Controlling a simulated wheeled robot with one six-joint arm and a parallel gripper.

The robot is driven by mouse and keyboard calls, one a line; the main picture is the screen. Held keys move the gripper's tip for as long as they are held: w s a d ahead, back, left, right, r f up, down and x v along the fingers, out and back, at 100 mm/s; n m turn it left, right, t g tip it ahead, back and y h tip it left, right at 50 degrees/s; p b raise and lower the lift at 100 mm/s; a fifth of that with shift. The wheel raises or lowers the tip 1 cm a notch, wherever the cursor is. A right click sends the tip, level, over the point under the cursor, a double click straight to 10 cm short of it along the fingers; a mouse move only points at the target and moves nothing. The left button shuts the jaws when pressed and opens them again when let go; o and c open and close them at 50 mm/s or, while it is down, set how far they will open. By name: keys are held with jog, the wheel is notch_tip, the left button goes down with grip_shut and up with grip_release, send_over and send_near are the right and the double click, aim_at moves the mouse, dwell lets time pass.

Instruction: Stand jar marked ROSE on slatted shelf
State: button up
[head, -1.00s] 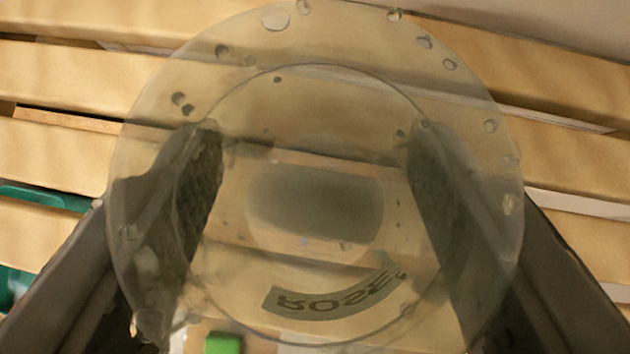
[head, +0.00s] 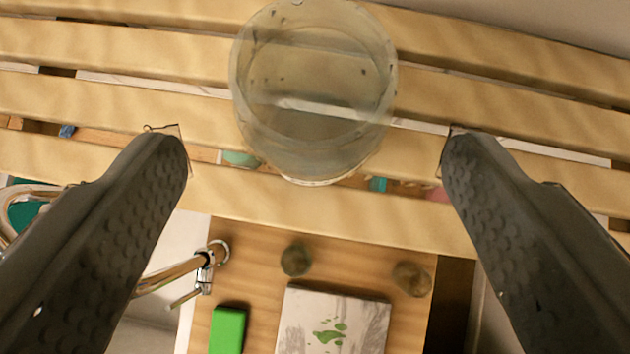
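A clear glass jar (head: 314,95) stands on the slatted shelf (head: 70,100), seen from above and looking slightly tilted by the view. Its base rests over the front slats, and its lettering cannot be read now. My gripper (head: 315,150) is open, with one dark finger on each side. The fingers are apart from the jar, which lies farther forward, beyond their tips.
Below the shelf's front edge is a wooden surface with a marbled slab (head: 335,325) stained green, a green block (head: 228,331) and two small round items (head: 296,260). A metal tap (head: 185,270) is at lower left. A pale wall (head: 560,22) is behind the shelf.

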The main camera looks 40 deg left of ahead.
jog(key=v, duration=0.6)
jog(key=shift+s+d+r, duration=0.1)
jog(key=shift+s, duration=0.05)
jog(key=s+d+f+m+t+h, duration=0.1)
jog(key=s+d+f+t, duration=0.1)
jog(key=s+d+f, duration=0.3)
jog(key=s+d+f+m+t, duration=0.2)
jog(key=d, duration=0.5)
jog(key=s+d+f+m+t+h, duration=0.1)
jog(key=s+d+f+t, duration=0.2)
jog(key=d, duration=0.4)
jog(key=s+d+f+m+t+h, duration=0.1)
jog(key=s+d+f, duration=0.4)
jog(key=s+f, duration=0.3)
jog(key=s+d+f+m+t+h, duration=0.2)
jog(key=s+d+f, duration=0.3)
jog(key=s+f, duration=0.4)
notch_tip(320, 180, down, 7)
jog(key=shift+d+r, duration=0.1)
jog(key=shift+d, duration=0.05)
